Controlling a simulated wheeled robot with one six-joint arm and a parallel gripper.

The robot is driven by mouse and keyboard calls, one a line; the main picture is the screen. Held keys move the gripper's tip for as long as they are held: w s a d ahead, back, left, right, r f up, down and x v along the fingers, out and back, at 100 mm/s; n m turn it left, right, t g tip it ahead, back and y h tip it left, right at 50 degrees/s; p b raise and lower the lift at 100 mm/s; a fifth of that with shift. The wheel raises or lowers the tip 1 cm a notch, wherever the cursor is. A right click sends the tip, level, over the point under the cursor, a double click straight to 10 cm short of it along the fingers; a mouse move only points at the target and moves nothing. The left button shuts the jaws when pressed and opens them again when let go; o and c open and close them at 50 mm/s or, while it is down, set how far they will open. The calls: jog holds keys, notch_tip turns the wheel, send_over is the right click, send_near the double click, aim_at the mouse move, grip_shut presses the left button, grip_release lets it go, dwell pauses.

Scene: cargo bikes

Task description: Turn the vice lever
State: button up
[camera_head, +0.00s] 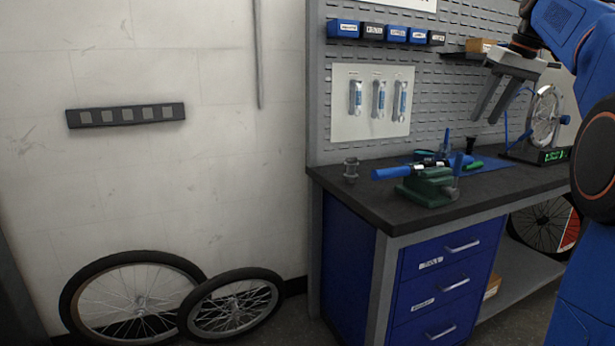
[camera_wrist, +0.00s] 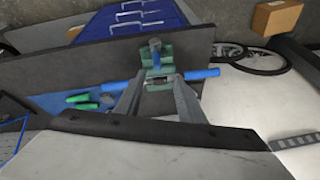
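The green vice (camera_head: 428,187) stands on the dark bench top near its front edge; it also shows in the wrist view (camera_wrist: 166,52). A blue tube (camera_head: 390,173) with a dark middle lies across the vice, apparently clamped in it. The vice lever (camera_head: 457,166) looks blue and roughly upright on the vice's right side; in the wrist view a blue piece (camera_wrist: 154,46) shows on the vice's outer side. My gripper (camera_head: 484,120) is open and empty, above and behind the vice. In the wrist view its two fingers (camera_wrist: 159,78) are apart, overlapping the vice and tube in the picture.
Green-handled tools (camera_head: 478,165) lie on a blue mat behind the vice. A small metal part (camera_head: 351,169) stands at the bench's left end. A wheel in a stand (camera_head: 545,118) is at the right. A pegboard with wrenches (camera_head: 379,98) rises behind the bench.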

jog(key=s+a+f, duration=0.6)
jog(key=s+a, duration=0.1)
jog(key=a, duration=0.2)
jog(key=s+a+f, duration=0.3)
jog(key=s+f, duration=0.5)
jog(key=f, duration=0.3)
jog(key=s+a+f+h, duration=0.1)
jog(key=s+a+f, duration=0.3)
jog(key=s+f, duration=0.5)
jog(key=s+a+f, duration=0.4)
jog(key=s+f, duration=0.5)
jog(key=f, duration=0.5)
jog(key=shift+s+a+m+t+h, duration=0.25)
jog(key=shift+m+t+h, duration=0.15)
